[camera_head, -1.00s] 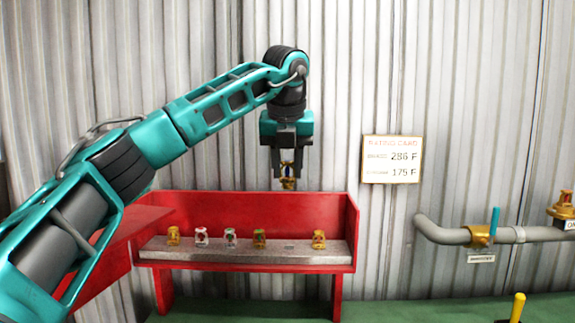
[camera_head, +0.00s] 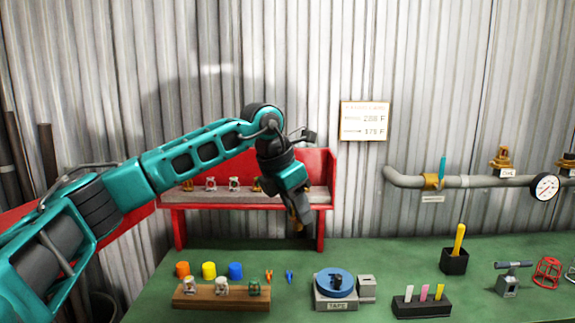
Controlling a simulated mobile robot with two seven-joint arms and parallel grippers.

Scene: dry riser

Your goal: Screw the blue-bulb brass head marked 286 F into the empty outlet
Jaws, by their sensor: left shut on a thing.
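My left gripper (camera_head: 299,208) points down and slightly right in front of the right end of the red rack. It is shut on a small brass head, seen clearly only earlier; the head is now mostly hidden and its bulb colour cannot be told. Grey pipe (camera_head: 390,178) runs along the wall at the right. A brass fitting (camera_head: 503,160) stands on top of it, with another (camera_head: 568,160) at the right edge; I cannot tell which outlet is empty. The rating card (camera_head: 364,120) on the wall reads 286 F and 175 F. My right gripper is not in view.
Red rack (camera_head: 322,168) holds several heads. On the green bench (camera_head: 400,260) are a wooden block (camera_head: 220,300) with heads, coloured caps, a blue tape roll (camera_head: 334,283), a black marker holder (camera_head: 420,307) and a gauge (camera_head: 545,187) on the pipe. Mid-bench is clear.

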